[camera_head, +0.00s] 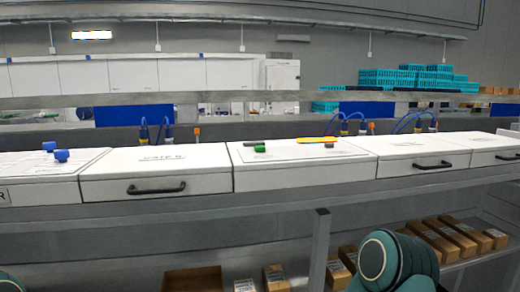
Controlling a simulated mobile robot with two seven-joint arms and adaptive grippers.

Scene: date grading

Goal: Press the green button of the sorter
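A small green button (260,148) stands on top of a white sorter panel (290,152) in the middle of the head view. A dark strip lies just behind it, and a flat yellow-orange piece (316,140) and a small grey knob (329,145) sit to its right. The button's top face is too small to make out. Neither gripper shows; only rounded teal parts of my arms appear at the bottom, one right of centre and one in the left corner. Nothing of mine touches the panel.
White boxes with black handles (156,188) flank the panel. Blue knobs (61,155) stand on the far-left unit. A grey rail (260,199) runs along the front, with cardboard boxes (450,240) on a shelf below. Teal crates (405,78) are stacked behind.

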